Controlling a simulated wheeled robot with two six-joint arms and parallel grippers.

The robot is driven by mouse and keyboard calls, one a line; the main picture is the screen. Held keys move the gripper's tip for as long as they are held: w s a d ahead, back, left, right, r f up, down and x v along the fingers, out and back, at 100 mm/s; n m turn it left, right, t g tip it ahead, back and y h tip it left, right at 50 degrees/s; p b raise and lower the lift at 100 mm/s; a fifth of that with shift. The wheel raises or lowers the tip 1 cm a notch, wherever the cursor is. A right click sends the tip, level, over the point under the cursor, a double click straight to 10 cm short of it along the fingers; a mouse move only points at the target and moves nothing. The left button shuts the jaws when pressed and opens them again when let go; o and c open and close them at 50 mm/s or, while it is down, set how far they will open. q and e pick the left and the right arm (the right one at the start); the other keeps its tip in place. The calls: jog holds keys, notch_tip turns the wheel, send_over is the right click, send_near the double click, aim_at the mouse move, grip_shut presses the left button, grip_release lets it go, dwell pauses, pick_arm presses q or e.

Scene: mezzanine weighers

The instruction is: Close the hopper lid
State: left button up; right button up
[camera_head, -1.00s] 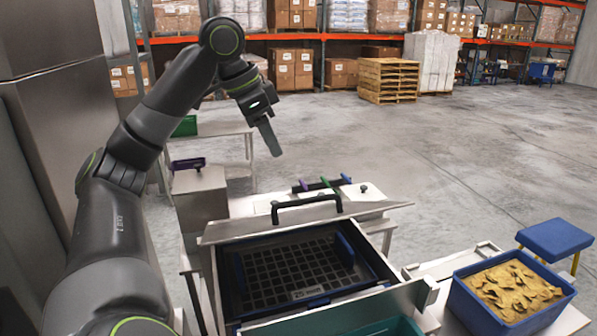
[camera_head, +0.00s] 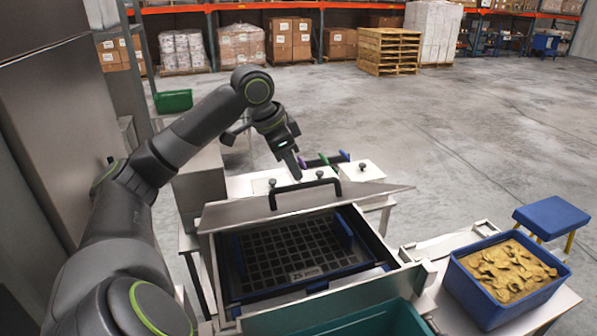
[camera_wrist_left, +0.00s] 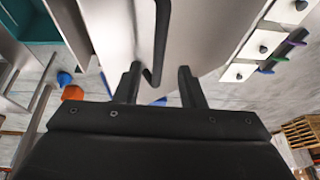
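The hopper lid (camera_head: 240,212) is a grey metal panel standing open along the far edge of the hopper (camera_head: 222,290), with a black bar handle (camera_head: 338,184) on it. Inside the hopper a dark grid (camera_head: 290,252) is uncovered. My left gripper (camera_head: 297,172) is just above and behind the handle in the head view. In the left wrist view my left gripper (camera_wrist_left: 158,82) has its two fingers apart, with nothing held. The handle (camera_wrist_left: 162,40) lies ahead, in line with the gap between them; contact cannot be told. My right gripper is out of view.
A blue bin of brown pieces (camera_head: 507,272) stands right of the hopper, near a blue stool (camera_head: 551,216). A teal tray (camera_head: 375,322) is in front. Behind the lid, a white-topped bench carries knobbed covers (camera_head: 361,172). Open floor lies beyond.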

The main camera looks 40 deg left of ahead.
aim_at(299, 184)
pick_arm(q)
jog(key=p+x, duration=0.1)
jog(key=x, duration=0.2)
jog(key=shift+d+f, duration=0.15)
jog(key=shift+f, duration=0.05)
jog(key=shift+w+f, duration=0.3)
jog(key=shift+f, duration=0.25)
jog(key=shift+c, duration=0.5)
grip_shut()
